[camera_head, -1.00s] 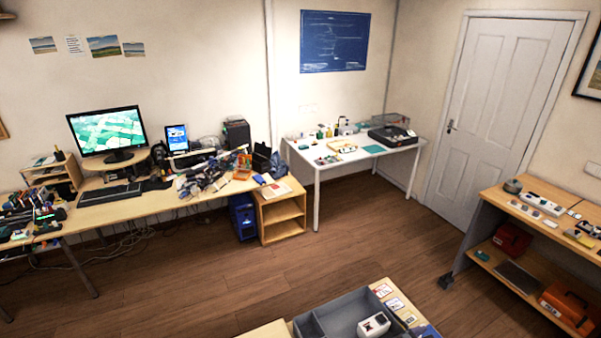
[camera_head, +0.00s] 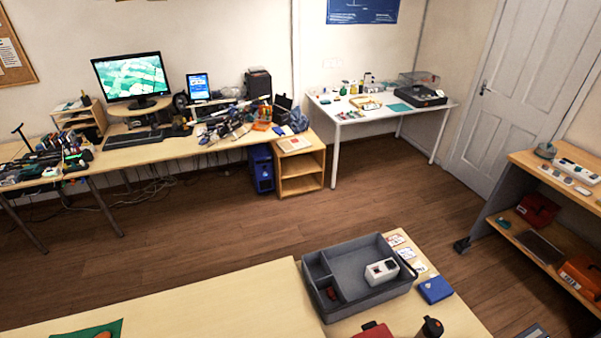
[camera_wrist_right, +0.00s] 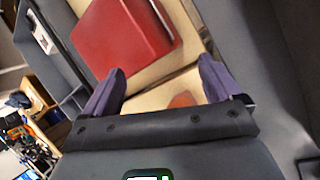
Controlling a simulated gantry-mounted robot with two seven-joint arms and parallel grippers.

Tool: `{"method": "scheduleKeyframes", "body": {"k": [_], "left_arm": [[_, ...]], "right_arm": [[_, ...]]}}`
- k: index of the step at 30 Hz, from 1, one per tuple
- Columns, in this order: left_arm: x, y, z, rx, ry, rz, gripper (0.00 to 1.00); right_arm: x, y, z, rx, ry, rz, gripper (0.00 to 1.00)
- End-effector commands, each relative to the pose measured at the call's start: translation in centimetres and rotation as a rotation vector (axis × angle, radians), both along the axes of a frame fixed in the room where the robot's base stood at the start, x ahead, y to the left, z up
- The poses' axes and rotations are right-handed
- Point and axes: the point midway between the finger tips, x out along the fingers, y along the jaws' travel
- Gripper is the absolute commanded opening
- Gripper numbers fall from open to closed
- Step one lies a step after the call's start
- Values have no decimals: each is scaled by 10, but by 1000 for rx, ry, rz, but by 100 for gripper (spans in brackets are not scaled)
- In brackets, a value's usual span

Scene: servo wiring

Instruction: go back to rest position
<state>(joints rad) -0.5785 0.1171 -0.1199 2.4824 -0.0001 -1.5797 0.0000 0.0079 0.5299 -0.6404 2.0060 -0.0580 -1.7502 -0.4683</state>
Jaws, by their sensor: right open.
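My right gripper (camera_wrist_right: 162,68) shows only in the right wrist view. Its two dark purple fingers are wide apart with nothing held between them. A red box (camera_wrist_right: 125,35) lies beyond the fingertips, and part of a small orange thing (camera_wrist_right: 181,100) shows between the fingers, over the pale table top. My left gripper is in neither current view. No arm of mine shows in the head view.
A wooden table (camera_head: 215,305) holds a grey divided tray (camera_head: 318,299) with a white device (camera_head: 381,271) inside. A blue box (camera_head: 435,290), a red thing (camera_head: 373,330), a black bottle (camera_head: 431,327) and a green mat (camera_head: 90,331) are nearby. The table's left-middle is clear.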

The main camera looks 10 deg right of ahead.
Motion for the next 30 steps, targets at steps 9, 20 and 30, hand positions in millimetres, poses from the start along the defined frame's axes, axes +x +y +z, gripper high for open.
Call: {"method": "scheduleKeyframes", "body": {"k": [9, 20, 30], "left_arm": [[-2, -1, -86, -3, 9, 2, 54], [-1, 1, -100, 7, 16, -2, 54], [0, 2, -14, 8, -2, -6, 54]], "right_arm": [[-56, 43, -40, 476, -152, -532, 92], [-92, 10, -19, 638, -267, -960, 92], [-92, 11, 59, 634, -264, -952, 92]]}}
